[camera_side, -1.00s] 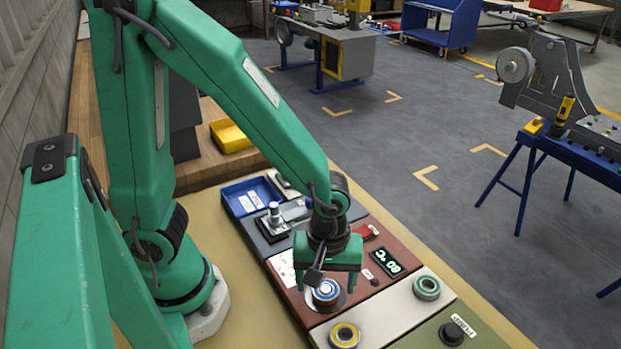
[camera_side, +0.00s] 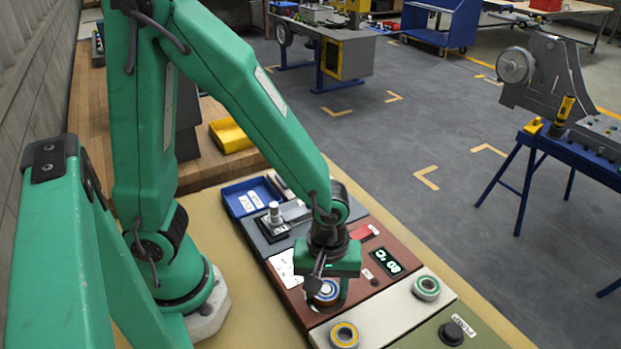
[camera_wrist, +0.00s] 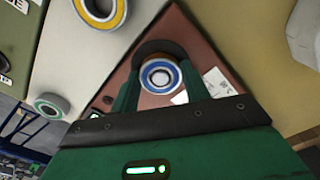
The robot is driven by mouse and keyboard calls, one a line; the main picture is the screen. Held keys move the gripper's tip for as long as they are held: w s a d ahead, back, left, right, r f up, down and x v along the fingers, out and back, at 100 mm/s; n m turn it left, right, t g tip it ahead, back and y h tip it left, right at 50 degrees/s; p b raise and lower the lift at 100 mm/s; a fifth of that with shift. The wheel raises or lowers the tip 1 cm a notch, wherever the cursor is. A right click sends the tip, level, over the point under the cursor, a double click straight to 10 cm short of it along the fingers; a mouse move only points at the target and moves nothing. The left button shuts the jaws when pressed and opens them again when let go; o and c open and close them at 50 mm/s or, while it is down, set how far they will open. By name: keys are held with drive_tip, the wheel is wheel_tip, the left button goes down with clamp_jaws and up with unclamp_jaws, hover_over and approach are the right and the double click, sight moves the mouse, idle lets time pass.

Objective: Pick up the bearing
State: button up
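The blue-ringed bearing (camera_side: 326,291) sits on a round plate on the dark red panel (camera_side: 318,318). My gripper (camera_side: 326,288) points down over it, with one finger on each side. In the wrist view the bearing (camera_wrist: 160,77) lies between the fingertips of my gripper (camera_wrist: 160,82), with no clear gap at either side. The fingers look shut on it. The bearing appears still down at the plate; the wrist parts hide some of it in the side view.
A yellow-ringed bearing (camera_side: 344,335) and a green-ringed bearing (camera_side: 426,288) stand on the pale panel (camera_side: 390,312) close by. A lit display (camera_side: 385,262) is right of my gripper. A blue tray (camera_side: 250,197) and a metal fixture (camera_side: 273,216) lie behind. A black knob (camera_side: 451,334) is at front right.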

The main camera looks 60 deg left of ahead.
drive_tip(key=shift+c, duration=0.8)
drive_tip(key=shift+r, duration=1.4)
drive_tip(key=s+d+r, duration=0.5)
drive_tip(key=s+r, duration=0.3)
drive_tip(key=s, duration=0.2)
drive_tip(key=shift+d, duration=0.4)
drive_tip(key=shift+r, duration=0.1)
